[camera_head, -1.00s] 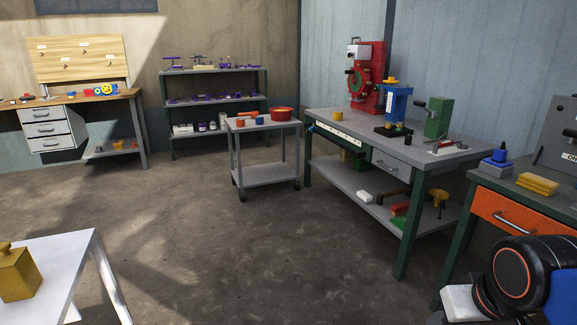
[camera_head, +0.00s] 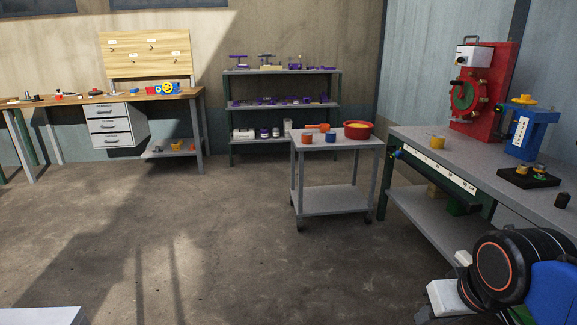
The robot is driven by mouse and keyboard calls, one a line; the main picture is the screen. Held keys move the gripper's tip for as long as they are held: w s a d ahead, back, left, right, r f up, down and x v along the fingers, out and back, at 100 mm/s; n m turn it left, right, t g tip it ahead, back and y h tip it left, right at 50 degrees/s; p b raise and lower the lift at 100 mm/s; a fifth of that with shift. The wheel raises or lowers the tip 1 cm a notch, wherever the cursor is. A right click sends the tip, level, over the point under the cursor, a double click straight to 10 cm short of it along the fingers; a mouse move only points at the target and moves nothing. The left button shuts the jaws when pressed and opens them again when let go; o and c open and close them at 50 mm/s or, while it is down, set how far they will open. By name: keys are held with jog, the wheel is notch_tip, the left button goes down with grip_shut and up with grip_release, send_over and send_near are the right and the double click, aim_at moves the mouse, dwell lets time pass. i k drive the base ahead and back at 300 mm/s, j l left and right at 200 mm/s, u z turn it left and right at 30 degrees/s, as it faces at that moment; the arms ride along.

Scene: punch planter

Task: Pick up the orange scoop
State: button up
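A small orange object (camera_head: 317,127), which looks like the scoop, lies on the top of the grey wheeled cart (camera_head: 345,145) in the middle distance. It is on the cart's back left part, left of a red bowl (camera_head: 358,132) with yellow contents. Its fine shape is too small to tell. My gripper is not in view; only a part of my arm shows at the lower right, well apart from the cart.
An orange cup (camera_head: 305,139) and a blue cup (camera_head: 330,138) stand on the cart's front edge. A green-legged workbench (camera_head: 480,172) is at the right, a shelf (camera_head: 280,104) behind, and a wooden bench (camera_head: 60,99) at the left. The floor before the cart is clear.

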aim_at(323, 127)
jog(key=i+l+u, duration=0.1)
jog(key=i+u, duration=0.2)
jog(key=i, duration=1.35)
